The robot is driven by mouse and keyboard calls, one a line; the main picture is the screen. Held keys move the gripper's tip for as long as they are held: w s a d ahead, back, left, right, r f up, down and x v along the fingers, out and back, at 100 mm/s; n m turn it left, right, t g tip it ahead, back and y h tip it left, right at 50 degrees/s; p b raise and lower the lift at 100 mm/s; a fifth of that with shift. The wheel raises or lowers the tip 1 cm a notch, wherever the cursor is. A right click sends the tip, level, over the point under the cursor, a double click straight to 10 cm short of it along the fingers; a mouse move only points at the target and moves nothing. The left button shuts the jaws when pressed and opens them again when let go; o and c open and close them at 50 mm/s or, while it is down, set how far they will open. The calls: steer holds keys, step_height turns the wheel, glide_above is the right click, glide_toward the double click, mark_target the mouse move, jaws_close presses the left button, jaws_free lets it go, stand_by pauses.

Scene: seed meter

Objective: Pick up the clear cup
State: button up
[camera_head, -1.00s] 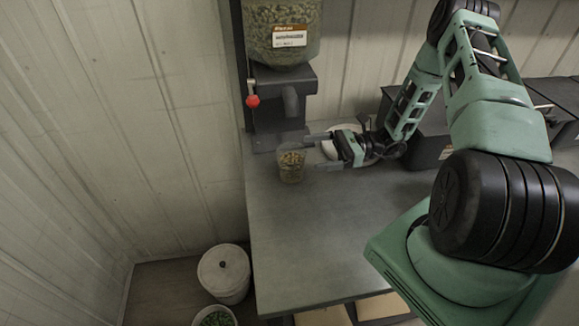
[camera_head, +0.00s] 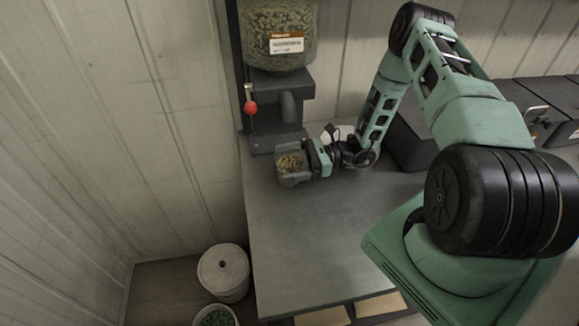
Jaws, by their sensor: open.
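The clear cup (camera_head: 290,165) stands on the grey counter, just in front of the seed dispenser, and holds brown-green seeds or pellets. My gripper (camera_head: 291,167) has come in from the right with its fingers on either side of the cup. The fingers are open around it. Whether they touch the cup's wall cannot be told.
The seed dispenser (camera_head: 277,115), with a red-knobbed lever (camera_head: 250,107) and a full hopper (camera_head: 281,38), stands behind the cup. A white plate or bowl partly shows behind my gripper. Black cases (camera_head: 410,135) stand at the right. The front counter (camera_head: 310,240) is clear. A lidded white bucket (camera_head: 223,272) is on the floor.

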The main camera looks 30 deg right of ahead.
steer(key=shift+c, duration=0.3)
steer(key=c, duration=1.2)
